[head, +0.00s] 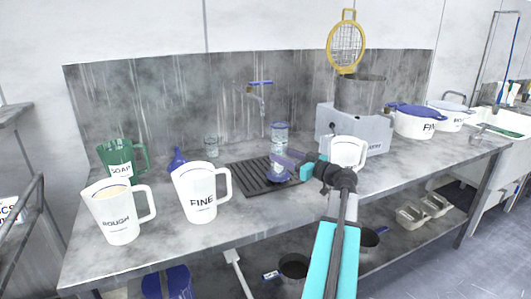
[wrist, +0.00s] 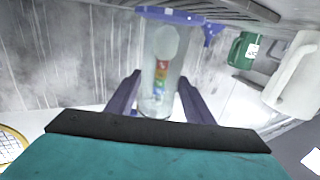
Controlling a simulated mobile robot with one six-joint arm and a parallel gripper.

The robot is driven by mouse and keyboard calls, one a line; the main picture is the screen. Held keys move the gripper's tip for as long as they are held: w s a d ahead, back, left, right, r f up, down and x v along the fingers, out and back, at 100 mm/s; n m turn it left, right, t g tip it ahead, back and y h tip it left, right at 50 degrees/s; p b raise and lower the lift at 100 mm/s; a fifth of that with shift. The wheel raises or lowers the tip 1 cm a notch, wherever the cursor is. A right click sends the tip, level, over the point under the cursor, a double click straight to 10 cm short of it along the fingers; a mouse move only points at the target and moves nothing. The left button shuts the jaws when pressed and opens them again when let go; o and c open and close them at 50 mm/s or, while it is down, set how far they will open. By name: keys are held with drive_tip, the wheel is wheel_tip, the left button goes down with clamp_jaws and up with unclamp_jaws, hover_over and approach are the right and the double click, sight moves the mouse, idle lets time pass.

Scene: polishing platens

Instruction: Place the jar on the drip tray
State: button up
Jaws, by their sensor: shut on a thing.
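The jar (wrist: 158,75) is clear, with a strip of coloured squares and a blue end. My gripper (wrist: 160,100) is shut on it, one dark finger on each side. In the head view my gripper (head: 290,158) reaches in from the right, and the jar (head: 277,169) is over the right part of the black ribbed drip tray (head: 250,178). Its blue end points down towards the tray. I cannot tell whether it touches the tray. The fingers hide part of the jar.
A blue-topped clear vessel (head: 280,134) shows just behind my gripper, under the tap (head: 260,88). White FINE (head: 199,192) and ROUGH (head: 119,213) jugs, a green SOAP jug (head: 117,160) and a blue funnel (head: 177,160) stand left. A white jug (head: 346,150) is close right.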

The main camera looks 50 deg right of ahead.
sight(275, 152)
drive_tip(key=shift+w, duration=2.05)
drive_tip(key=shift+w+f+p, duration=0.2)
drive_tip(key=shift+w+f, duration=0.05)
drive_tip(key=shift+w, duration=0.5)
drive_tip(key=shift+w+f+p, duration=0.15)
drive_tip(key=shift+w+f, duration=0.05)
drive_tip(key=shift+w, duration=0.55)
drive_tip(key=shift+w+f+p, duration=0.2)
drive_tip(key=shift+w+f, duration=0.05)
drive_tip(key=shift+w, duration=0.5)
drive_tip(key=shift+f, duration=0.15)
drive_tip(key=o, duration=1.7)
drive_tip(key=shift+c, duration=0.2)
drive_tip(key=shift+r, duration=0.2)
drive_tip(key=s+b, duration=0.1)
drive_tip(key=s, duration=1.1)
